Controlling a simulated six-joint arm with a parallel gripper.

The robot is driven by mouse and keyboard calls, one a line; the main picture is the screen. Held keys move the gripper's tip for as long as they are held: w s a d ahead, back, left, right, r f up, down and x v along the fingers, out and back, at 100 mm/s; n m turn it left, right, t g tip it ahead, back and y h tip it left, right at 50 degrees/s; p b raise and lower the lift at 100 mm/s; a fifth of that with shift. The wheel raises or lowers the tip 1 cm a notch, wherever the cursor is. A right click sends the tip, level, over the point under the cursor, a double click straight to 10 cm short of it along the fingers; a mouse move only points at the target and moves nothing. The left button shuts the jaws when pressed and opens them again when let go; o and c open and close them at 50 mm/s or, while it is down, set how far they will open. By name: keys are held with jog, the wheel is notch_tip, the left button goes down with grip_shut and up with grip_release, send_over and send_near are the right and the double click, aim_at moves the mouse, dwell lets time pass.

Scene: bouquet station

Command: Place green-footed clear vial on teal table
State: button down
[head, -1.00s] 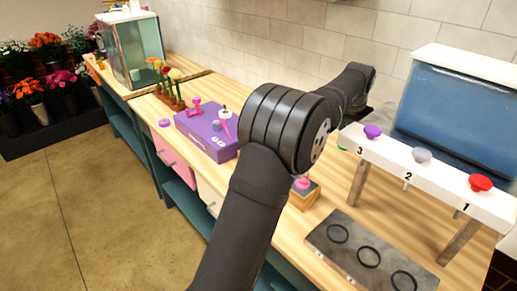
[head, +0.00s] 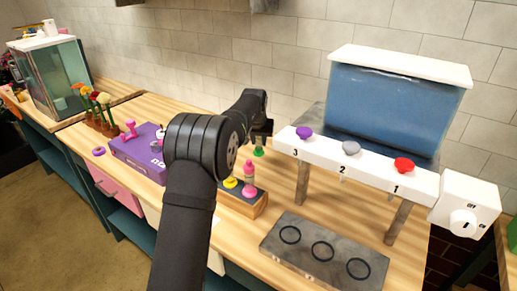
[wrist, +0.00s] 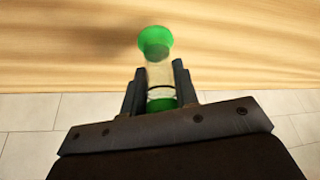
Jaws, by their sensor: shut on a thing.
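My gripper (wrist: 158,78) is shut on a clear vial (wrist: 160,74) with a green foot, seen in the wrist view. The round green foot points away from the gripper toward a wood surface, and more green shows between the fingers. In the head view the green foot (head: 258,151) shows just below my gripper (head: 261,137), left of the white numbered rack; I cannot tell whether it touches the bench. The long bench (head: 222,232) has a wood top and teal frame. A green-edged table (head: 502,232) shows partly at the far right.
A wooden block (head: 243,204) holds pink and yellow pieces. A dark plate (head: 322,255) with three rings lies in front of the numbered rack (head: 345,163) and blue tank (head: 390,110). A white dial box (head: 466,212) stands at right. A purple case (head: 140,153) is at left.

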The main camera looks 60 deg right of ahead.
aim_at(258, 144)
jog(key=shift+f, duration=1.8)
jog(key=shift+f, duration=0.1)
jog(key=c, duration=1.1)
grip_release()
jog(key=v, duration=1.2)
